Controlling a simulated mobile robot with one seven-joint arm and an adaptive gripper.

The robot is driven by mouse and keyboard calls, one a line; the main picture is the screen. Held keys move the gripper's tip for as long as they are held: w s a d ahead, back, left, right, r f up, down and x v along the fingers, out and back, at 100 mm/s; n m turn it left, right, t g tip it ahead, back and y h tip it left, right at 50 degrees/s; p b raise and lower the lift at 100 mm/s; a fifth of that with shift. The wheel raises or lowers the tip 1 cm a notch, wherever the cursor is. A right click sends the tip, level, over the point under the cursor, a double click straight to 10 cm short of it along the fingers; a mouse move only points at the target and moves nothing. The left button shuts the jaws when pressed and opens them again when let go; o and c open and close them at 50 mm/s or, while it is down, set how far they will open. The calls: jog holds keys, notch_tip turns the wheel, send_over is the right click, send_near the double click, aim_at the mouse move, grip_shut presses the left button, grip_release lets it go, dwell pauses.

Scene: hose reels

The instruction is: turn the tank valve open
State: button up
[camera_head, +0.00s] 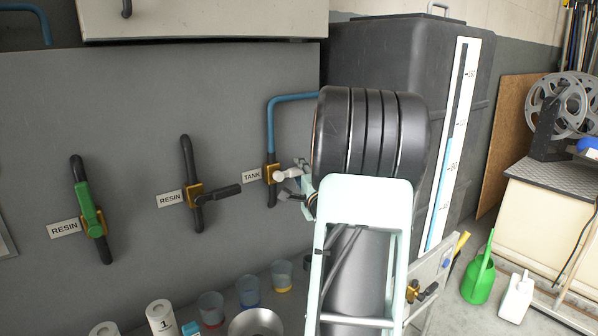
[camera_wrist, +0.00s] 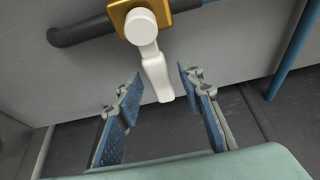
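The tank valve shows in the head view as a brass body (camera_head: 270,174) on a blue pipe, right of the TANK label (camera_head: 252,176). Its white handle (camera_head: 287,175) points right. In the wrist view the white handle (camera_wrist: 153,68) hangs down from its round hub on the brass body (camera_wrist: 182,5). My gripper (camera_head: 293,182) is close to the handle in the head view, partly hidden by my arm. In the wrist view my gripper (camera_wrist: 160,84) is open, with blue-padded fingers on either side of the handle's lower end. There is a gap on both sides.
Two RESIN valves, one with a green handle (camera_head: 88,210) and one with a black handle (camera_head: 222,192), are on the grey panel to the left. Cups (camera_head: 248,290) and a metal bowl (camera_head: 256,323) stand below. A dark tank (camera_head: 370,50) is behind my arm.

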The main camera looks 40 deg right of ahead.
jog(key=shift+w+d, duration=0.35)
jog(key=shift+w, duration=0.3)
jog(key=shift+c, duration=0.5)
grip_shut()
